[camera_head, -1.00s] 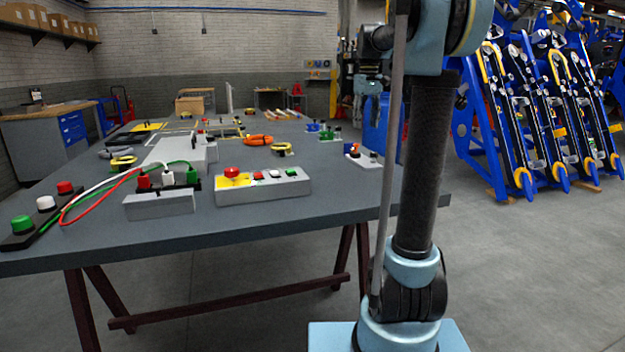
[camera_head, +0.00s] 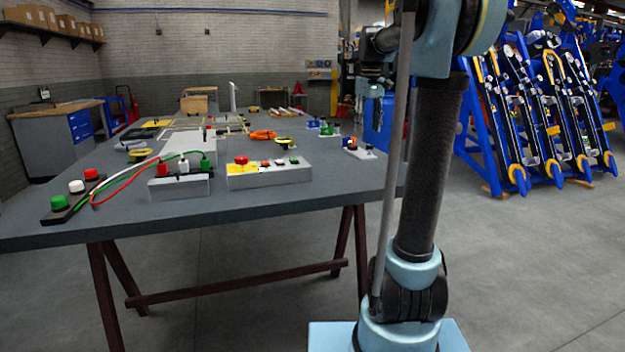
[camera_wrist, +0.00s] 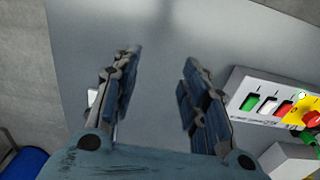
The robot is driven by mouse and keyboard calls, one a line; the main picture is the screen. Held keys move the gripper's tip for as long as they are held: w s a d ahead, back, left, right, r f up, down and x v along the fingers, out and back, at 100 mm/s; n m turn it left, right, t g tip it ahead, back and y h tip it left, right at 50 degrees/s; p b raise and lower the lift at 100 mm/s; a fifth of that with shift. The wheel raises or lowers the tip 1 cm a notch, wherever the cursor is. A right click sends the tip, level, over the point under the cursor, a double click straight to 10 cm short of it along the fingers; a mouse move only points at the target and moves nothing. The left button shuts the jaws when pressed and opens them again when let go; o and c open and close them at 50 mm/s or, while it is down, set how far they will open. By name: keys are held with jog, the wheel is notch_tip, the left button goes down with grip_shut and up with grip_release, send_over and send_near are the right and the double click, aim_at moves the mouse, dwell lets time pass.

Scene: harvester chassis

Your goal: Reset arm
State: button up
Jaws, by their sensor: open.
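My arm stands upright on the right side of the head view, in front of the table's right end. My gripper (camera_wrist: 161,60) is open and empty in the wrist view, its two fingers spread apart over a bare grey surface. The grey control box (camera_wrist: 275,103) with green, white and red buttons and a red knob on yellow lies right of the fingers, apart from them. In the head view this box (camera_head: 290,175) sits near the table's front edge. The gripper's fingers are too small to make out in the head view.
The grey table (camera_head: 270,199) also bears a plug block (camera_head: 180,187) with red and green cables, a button strip (camera_head: 63,215) and an orange item (camera_head: 263,135). Blue racks (camera_head: 540,110) stand at the right. The floor right of the table is clear.

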jog(key=s+f+m+t, duration=0.2)
jog(key=s+f+m, duration=0.1)
jog(key=s+f, duration=2.6)
jog(key=s, duration=0.4)
jog(key=shift+s+d+f, duration=0.15)
jog(key=shift+s+f, duration=0.2)
jog(key=shift+w+f, duration=0.2)
jog(key=shift+w, duration=0.25)
jog(key=shift+c, duration=0.9)
